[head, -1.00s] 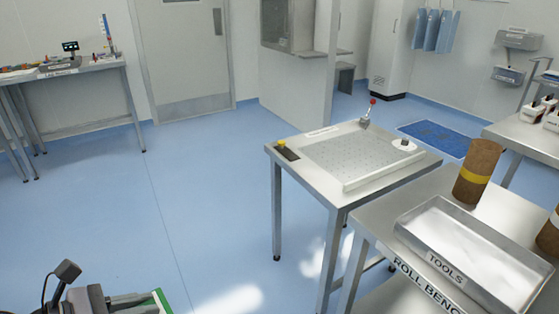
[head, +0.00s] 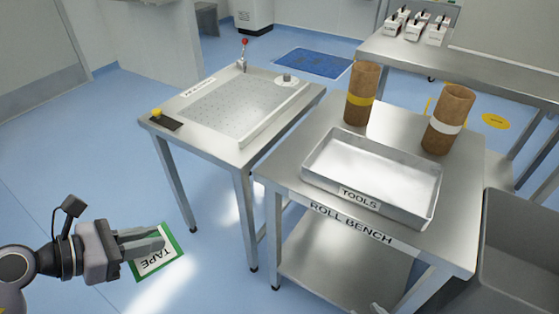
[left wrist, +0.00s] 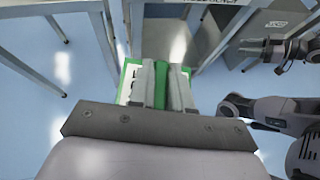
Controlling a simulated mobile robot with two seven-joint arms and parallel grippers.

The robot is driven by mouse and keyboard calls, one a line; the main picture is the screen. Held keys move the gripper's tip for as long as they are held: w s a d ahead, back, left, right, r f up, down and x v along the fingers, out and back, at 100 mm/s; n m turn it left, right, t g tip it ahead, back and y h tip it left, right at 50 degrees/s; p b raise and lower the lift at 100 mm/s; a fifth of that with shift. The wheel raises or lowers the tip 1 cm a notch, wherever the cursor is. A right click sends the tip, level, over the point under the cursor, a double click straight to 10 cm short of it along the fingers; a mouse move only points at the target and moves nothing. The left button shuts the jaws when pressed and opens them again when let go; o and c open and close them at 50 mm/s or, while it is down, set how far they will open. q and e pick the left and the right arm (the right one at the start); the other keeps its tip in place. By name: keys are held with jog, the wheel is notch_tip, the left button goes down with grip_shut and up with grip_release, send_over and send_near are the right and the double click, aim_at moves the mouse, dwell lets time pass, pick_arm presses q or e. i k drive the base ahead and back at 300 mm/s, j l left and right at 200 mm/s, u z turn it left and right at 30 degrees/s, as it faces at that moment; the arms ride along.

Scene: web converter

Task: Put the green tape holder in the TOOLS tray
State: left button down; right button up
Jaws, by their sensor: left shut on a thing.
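The green tape holder (head: 176,243) has a green edge and a white face lettered TAPE. My left gripper (head: 150,243) is shut on it and holds it in the air at the lower left, over the floor. In the left wrist view the holder's green body (left wrist: 160,84) shows between the two fingers. The TOOLS tray (head: 350,143) is a shallow, empty metal tray on the roll bench, to the right of the gripper and apart from it. My right gripper (left wrist: 262,46) shows at the right of the left wrist view; its finger gap is unclear.
The roll bench (head: 290,175) also bears a yellow-banded brown roll (head: 362,92) and a white-banded one (head: 447,118) behind the tray. A measuring table (head: 215,140) stands left of it. A grey bin (head: 525,240) stands at right. Open floor lies left.

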aim_at(358, 173)
jog(key=i+j+z, duration=0.15)
jog(key=z, duration=0.25)
jog(key=i+j+z, duration=0.15)
jog(key=z, duration=0.3)
